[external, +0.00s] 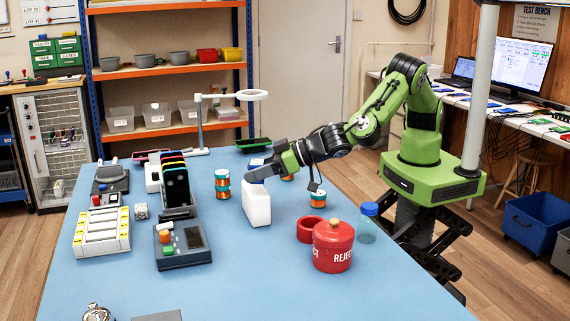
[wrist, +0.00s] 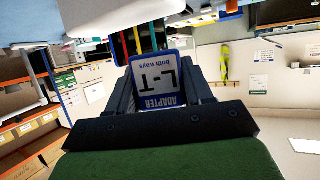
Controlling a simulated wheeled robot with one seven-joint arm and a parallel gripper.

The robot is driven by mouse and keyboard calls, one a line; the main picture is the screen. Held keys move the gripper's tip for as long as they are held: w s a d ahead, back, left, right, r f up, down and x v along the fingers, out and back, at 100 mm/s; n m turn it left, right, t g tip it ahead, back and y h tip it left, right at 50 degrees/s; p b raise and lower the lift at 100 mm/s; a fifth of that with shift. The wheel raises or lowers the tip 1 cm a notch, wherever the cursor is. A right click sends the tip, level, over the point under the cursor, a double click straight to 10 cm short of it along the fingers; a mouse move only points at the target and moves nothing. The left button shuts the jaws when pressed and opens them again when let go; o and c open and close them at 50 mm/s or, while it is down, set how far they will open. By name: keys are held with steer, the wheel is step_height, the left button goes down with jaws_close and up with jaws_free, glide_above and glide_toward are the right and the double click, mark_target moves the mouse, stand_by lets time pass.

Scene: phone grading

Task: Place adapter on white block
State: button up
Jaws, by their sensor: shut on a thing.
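My gripper (external: 258,175) is shut on the adapter (wrist: 160,83), a small white and blue piece lettered "ADAPTER" and "L-T both ways", held between the dark jaws. In the external view the adapter (external: 257,162) shows only in part by the jaws, above the table.
A red reject pot (external: 333,247), red ring (external: 311,229) and several small tins (external: 222,186) are nearby. The table's (external: 265,285) front middle is clear.

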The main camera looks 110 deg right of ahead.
steer(key=shift+f, duration=1.45)
steer(key=shift+f+b, duration=0.15)
steer(key=shift+b, duration=0.25)
steer(key=o, duration=1)
